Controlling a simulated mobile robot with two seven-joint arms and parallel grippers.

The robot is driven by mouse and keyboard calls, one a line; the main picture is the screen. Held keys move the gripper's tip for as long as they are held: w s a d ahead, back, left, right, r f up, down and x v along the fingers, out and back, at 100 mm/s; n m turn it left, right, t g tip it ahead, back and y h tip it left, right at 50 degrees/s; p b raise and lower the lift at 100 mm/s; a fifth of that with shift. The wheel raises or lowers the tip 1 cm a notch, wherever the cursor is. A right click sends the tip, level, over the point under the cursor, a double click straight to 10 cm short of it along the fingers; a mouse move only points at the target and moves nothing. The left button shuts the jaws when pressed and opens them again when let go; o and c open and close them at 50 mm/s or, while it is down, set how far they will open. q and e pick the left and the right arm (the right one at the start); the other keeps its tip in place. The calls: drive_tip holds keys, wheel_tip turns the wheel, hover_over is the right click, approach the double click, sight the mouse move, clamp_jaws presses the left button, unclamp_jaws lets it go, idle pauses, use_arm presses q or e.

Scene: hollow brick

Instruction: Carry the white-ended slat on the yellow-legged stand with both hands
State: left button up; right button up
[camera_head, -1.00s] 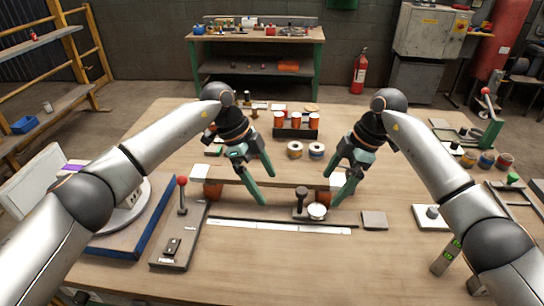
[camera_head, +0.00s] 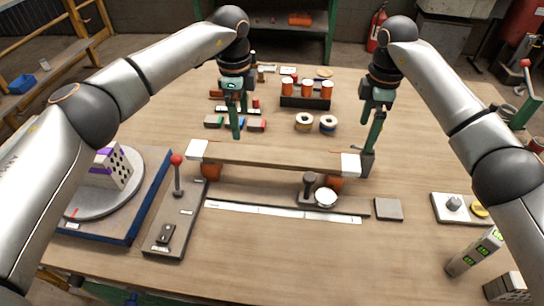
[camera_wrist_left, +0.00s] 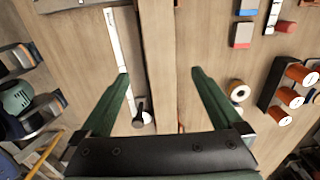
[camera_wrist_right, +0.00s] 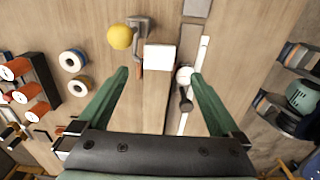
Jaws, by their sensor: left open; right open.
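The slat (camera_head: 275,157) is a long wooden bar with a white block at each end. In the head view it lies level across two orange-brown supports (camera_head: 210,171), which show little yellow. My left gripper (camera_head: 238,124) is open, pointing down near the slat's left part; in the left wrist view the slat (camera_wrist_left: 157,50) runs between its spread fingers. My right gripper (camera_head: 372,140) is open by the right white end. In the right wrist view that white end (camera_wrist_right: 159,57) shows ahead between the fingers. Finger heights above the slat are hard to judge.
In front of the slat lie a white strip (camera_head: 285,213) and a black-handled tool (camera_head: 309,185). A red-knobbed lever plate (camera_head: 176,160) stands left, a turntable (camera_head: 100,200) beyond it.

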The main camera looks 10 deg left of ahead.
sight(244, 152)
use_arm(q)
wheel_tip(244, 152, down, 11)
drive_tip(key=shift+f, duration=0.2)
use_arm(e)
wheel_tip(244, 152, down, 11)
drive_tip(key=shift+f, duration=0.15)
use_arm(q)
drive_tip(key=shift+c, duration=0.2)
use_arm(e)
drive_tip(key=shift+c, duration=0.2)
use_arm(q)
clamp_jaws()
use_arm(e)
clamp_jaws()
use_arm(q)
drive_tip(key=shift+r, duration=0.1)
